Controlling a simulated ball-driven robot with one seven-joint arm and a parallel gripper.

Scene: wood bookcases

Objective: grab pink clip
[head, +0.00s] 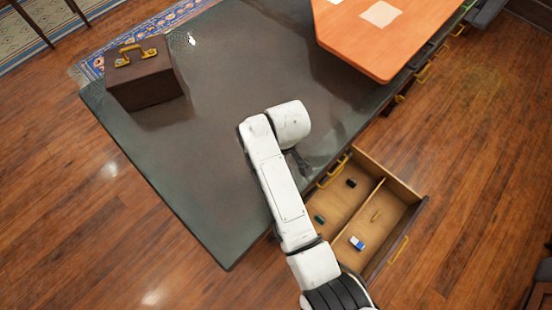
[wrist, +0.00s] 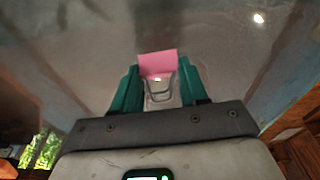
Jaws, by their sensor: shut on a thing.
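The pink clip (wrist: 157,63) shows in the wrist view, with a pink body and metal wire handles pointing back toward my wrist. My gripper (wrist: 159,77) has its teal fingers on either side of it and is shut on it. The dark table top fills the background beyond the clip. In the head view only a dark part of my gripper (head: 300,163) shows, over the table near its right edge. The clip cannot be made out there.
An open wooden drawer (head: 342,199) beside the dark table (head: 220,85) holds several small items, including a blue and white eraser (head: 357,242). A brown case (head: 145,78) stands at the table's left. An orange board (head: 375,40) lies at the back right. The table's middle is clear.

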